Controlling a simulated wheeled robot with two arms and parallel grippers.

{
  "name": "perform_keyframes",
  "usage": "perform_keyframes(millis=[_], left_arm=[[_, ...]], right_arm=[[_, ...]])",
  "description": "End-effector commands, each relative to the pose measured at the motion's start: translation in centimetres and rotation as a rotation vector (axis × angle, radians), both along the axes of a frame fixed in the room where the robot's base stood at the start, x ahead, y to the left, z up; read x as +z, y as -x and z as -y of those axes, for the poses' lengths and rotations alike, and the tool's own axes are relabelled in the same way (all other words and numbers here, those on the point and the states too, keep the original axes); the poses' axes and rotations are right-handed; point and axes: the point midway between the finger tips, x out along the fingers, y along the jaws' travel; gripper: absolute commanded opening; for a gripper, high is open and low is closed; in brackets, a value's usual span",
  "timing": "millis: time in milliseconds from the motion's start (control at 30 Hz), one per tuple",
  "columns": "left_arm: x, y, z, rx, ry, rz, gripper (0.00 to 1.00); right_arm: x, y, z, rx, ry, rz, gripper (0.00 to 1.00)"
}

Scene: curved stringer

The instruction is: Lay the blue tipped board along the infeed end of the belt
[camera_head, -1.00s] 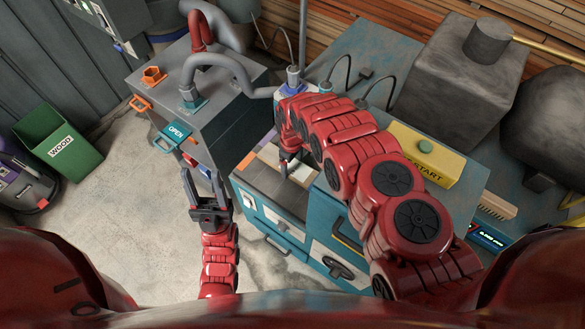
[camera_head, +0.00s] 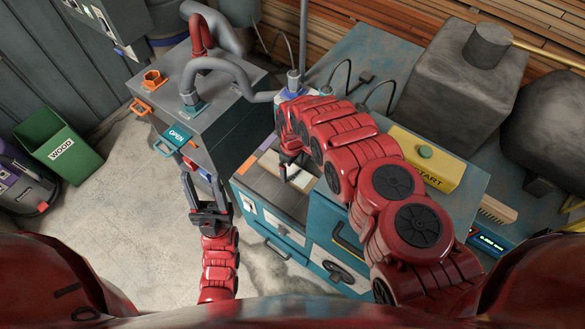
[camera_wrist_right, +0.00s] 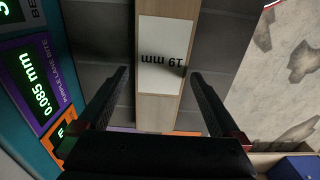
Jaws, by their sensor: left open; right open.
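My right gripper (camera_wrist_right: 157,100) is open in the right wrist view, its two dark fingers on either side of a pale wooden strip with a white "19 mm" label (camera_wrist_right: 161,62). I cannot tell whether the fingers touch it. In the head view the right gripper (camera_head: 289,173) hangs over the grey top of the teal machine, partly hidden by its own arm. A blue block-like end (camera_wrist_right: 296,168) shows at the lower right of the wrist view beside pale wood; I cannot tell whether it is the board's blue tip. My left gripper (camera_head: 207,190) is open and empty above the floor.
A grey cabinet with an "OPEN" tag (camera_head: 177,136) stands beyond the left gripper. A yellow start box (camera_head: 425,160) sits on the teal machine to the right. A green wood bin (camera_head: 60,147) stands far left. A green-lit display (camera_wrist_right: 30,80) faces the right wrist.

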Motion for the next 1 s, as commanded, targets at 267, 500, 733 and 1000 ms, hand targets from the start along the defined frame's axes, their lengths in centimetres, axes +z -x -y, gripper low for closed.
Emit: perform_keyframes(millis=[267, 500, 733, 1000], left_arm=[[3.8, 0.0, 0.0, 0.000, 0.000, 0.000, 0.50], [5.2, 0.0, 0.0, 0.000, 0.000, 0.000, 0.50], [5.1, 0.0, 0.0, 0.000, 0.000, 0.000, 0.50], [5.1, 0.0, 0.0, 0.000, 0.000, 0.000, 0.50]], right_arm=[[6.8, 0.0, 0.1, -0.001, 0.002, -0.001, 1.00], [10.3, 0.0, 0.1, 0.000, 0.001, 0.000, 1.00], [10.3, 0.1, 0.1, -0.001, 0.001, -0.002, 1.00], [10.3, 0.1, 0.1, -0.001, 0.001, -0.002, 1.00]])
